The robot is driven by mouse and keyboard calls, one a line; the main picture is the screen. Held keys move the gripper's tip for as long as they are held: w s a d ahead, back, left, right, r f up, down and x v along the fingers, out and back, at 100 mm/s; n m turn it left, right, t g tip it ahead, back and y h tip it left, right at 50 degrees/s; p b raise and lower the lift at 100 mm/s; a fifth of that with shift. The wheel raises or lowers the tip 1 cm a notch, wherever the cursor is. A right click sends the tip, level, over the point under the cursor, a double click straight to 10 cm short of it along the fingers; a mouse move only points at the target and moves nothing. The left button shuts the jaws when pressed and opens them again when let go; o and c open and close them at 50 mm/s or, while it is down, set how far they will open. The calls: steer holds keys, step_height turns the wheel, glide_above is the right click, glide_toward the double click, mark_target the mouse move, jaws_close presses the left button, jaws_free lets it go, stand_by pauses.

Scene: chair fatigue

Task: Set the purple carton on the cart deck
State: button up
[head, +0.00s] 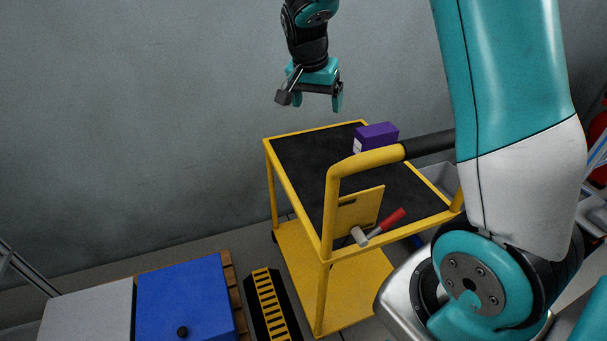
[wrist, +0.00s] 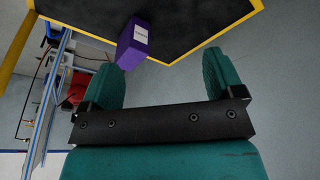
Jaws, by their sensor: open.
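The purple carton (head: 377,136), with a white label, sits on the black deck of the yellow cart (head: 300,158), near its far edge. It also shows in the wrist view as the purple carton (wrist: 133,42), on the dark deck (wrist: 185,25) beyond my fingertips. My gripper (head: 318,103) is open and empty. It hangs in the air above and to the left of the carton, apart from it. In the wrist view my gripper (wrist: 172,65) has its two teal fingers spread wide with nothing between them. The cart's handle and my arm hide part of the deck.
A mallet with a red handle (head: 390,219) is at the cart's near end, beside a yellow panel (head: 357,208). The deck's left part is bare.

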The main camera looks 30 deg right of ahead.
steer(key=s+a+r+n+y, duration=0.4)
steer(key=s+a+n, duration=0.55)
steer(key=a, duration=0.45)
steer(key=s+a+n+y, duration=0.1)
steer(key=s+a+n, duration=0.3)
steer(key=s, duration=0.4)
steer(key=s+a+r+n+g+y, duration=0.1)
steer(key=s+a+n+y, duration=0.1)
steer(key=s+a+n, duration=0.3)
steer(key=s+a, duration=0.1)
steer(key=s, duration=0.3)
steer(key=shift+s, duration=0.25)
